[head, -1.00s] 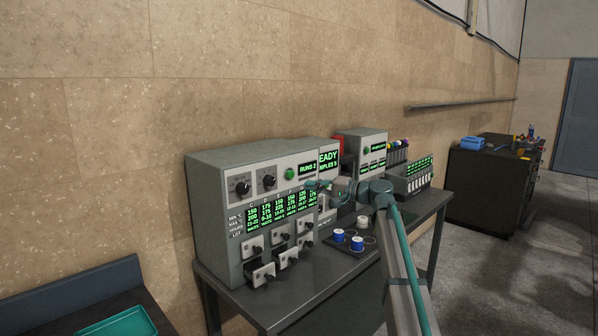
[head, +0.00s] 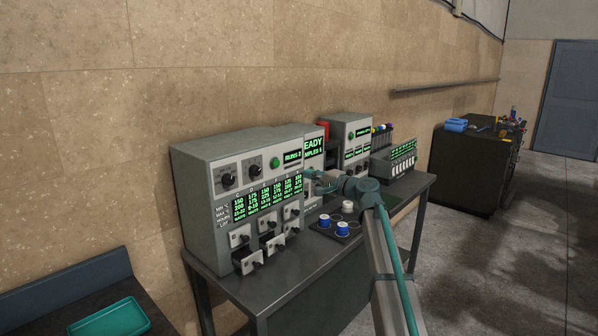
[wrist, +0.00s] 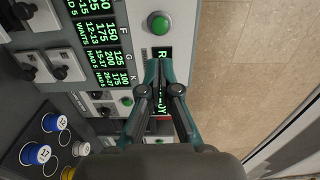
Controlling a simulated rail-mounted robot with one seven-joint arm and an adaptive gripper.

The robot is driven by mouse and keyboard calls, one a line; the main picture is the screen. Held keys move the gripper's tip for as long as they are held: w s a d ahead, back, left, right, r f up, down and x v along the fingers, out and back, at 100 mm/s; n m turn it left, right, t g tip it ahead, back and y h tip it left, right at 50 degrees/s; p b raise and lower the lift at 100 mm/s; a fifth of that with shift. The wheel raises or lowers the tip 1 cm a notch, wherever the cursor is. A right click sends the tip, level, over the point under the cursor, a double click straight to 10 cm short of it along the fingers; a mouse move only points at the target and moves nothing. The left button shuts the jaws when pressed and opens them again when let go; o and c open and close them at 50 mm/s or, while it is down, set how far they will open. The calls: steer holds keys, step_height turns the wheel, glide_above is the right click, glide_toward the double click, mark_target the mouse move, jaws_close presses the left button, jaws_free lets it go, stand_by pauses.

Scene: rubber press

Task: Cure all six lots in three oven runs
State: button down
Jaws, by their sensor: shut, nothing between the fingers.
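Several small knobbed drawers (head: 240,236) sit below; the lower left one (head: 248,263) appears pulled out. My gripper (head: 313,180) is at the oven's right end. In the wrist view its fingers (wrist: 161,66) are shut and empty, in front of a "READY" display (wrist: 165,53) that they partly hide, just below a green button (wrist: 158,24). Blue-and-white numbered pots (wrist: 55,122) stand on a dark holder; a white one (head: 347,206) is beside them.
A second instrument (head: 350,128) and a rack with a green display (head: 403,152) stand farther along the bench (head: 290,290). A teal tray (head: 110,316) lies on a dark surface at front left. A black cabinet (head: 465,170) stands at back right. The bench front is clear.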

mark_target(277, 164)
steer(key=p+x, duration=0.5)
steer(key=x, duration=0.7)
steer(key=shift+w+a+r, duration=0.1)
steer(key=shift+w+a, duration=0.05)
steer(key=shift+a, duration=0.05)
steer(key=shift+w+a, duration=0.25)
steer(key=shift+a, duration=0.05)
steer(key=shift+f, duration=0.2)
